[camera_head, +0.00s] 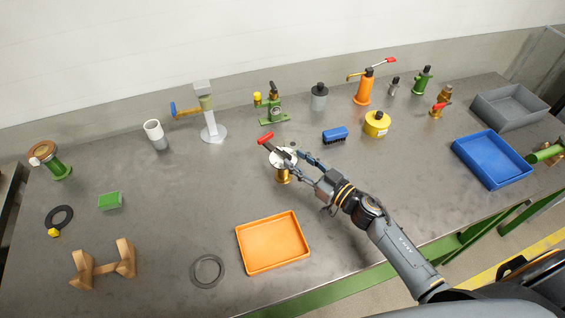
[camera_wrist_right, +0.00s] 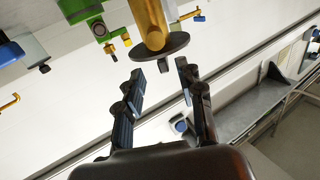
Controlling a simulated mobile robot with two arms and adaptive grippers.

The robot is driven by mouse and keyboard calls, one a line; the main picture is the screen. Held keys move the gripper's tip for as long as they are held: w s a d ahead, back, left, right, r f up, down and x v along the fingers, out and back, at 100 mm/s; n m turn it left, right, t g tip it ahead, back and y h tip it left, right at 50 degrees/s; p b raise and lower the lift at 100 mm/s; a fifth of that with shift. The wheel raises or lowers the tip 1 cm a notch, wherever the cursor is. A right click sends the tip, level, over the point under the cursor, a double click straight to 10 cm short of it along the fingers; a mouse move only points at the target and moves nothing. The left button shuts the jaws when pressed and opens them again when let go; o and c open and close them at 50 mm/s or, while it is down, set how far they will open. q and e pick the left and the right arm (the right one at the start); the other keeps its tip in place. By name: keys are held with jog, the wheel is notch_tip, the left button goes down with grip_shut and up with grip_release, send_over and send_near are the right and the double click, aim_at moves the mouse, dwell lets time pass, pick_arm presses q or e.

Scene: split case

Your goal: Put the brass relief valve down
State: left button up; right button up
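The brass relief valve (camera_head: 284,177) is upright near the middle of the bench, with a brass body, a pale round flange and a red-tipped dark lever. My right gripper (camera_head: 291,158) is at its upper part, from the right. In the right wrist view the brass body and its dark flange (camera_wrist_right: 158,48) lie just beyond the fingertips. My right gripper (camera_wrist_right: 160,67) has its fingers apart there, with a gap either side of a short dark stub. I cannot tell whether the valve's base touches the bench. My left gripper is out of view.
An orange tray (camera_head: 243,258) lies in front of the valve, with a grey ring (camera_head: 194,274) to its left. A blue tray (camera_head: 462,158) and a grey bin (camera_head: 490,119) are at the right.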

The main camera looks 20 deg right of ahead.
aim_at(277, 147)
jog(key=shift+a+p+x, duration=0.25)
jog(key=shift+p+x, duration=0.3)
jog(key=shift+x, duration=2.55)
jog(key=shift+s, duration=0.25)
jog(key=shift+c, duration=0.6)
grip_shut()
